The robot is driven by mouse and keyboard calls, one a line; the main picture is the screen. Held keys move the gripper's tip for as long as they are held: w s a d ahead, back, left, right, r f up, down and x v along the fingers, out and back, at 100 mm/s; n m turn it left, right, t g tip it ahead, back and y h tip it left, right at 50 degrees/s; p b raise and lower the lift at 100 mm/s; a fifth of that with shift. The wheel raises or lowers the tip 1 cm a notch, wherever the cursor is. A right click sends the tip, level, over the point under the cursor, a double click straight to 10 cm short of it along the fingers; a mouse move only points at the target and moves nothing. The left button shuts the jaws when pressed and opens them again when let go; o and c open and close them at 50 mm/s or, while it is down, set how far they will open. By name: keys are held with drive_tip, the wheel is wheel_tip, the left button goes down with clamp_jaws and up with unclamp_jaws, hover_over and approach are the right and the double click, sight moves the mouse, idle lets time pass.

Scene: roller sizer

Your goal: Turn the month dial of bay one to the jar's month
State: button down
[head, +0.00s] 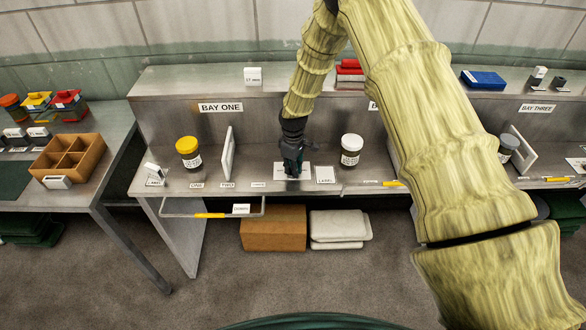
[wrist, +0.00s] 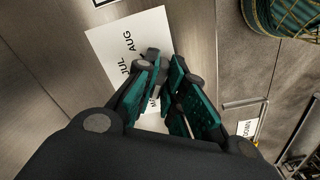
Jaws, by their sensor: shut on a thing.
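My gripper (head: 293,160) points down at the shelf of the bay signed BAY ONE (head: 220,107). In the wrist view its green-padded fingers (wrist: 172,95) are closed around the dark month dial (wrist: 152,54), which is mostly hidden between them. In the head view the card (head: 305,169) lies under the gripper. A yellow-lidded jar (head: 188,152) stands left and a white-lidded jar (head: 351,150) stands right of the gripper. Their label text is too small to read.
A white upright panel (head: 227,155) stands between the yellow-lidded jar and my gripper. A LABEL card (head: 325,174) lies just right of the dial card. A wire bar with a DOWN tag (head: 241,209) hangs at the front edge. My arm hides much of the middle bay.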

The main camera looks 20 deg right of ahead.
drive_tip(key=m+b, duration=0.2)
drive_tip(key=m, duration=0.1)
drive_tip(key=shift+f, duration=0.1)
drive_tip(key=m+b, duration=0.2)
drive_tip(key=m, duration=0.2)
drive_tip(key=shift+a+m, duration=0.1)
drive_tip(key=shift+m, duration=0.3)
drive_tip(key=m+b, duration=0.1)
drive_tip(key=m, duration=0.3)
drive_tip(key=shift+a, duration=0.1)
drive_tip(key=shift+m+b, duration=0.3)
drive_tip(key=shift+m, duration=1.4)
drive_tip(key=c, duration=1.5)
unclamp_jaws()
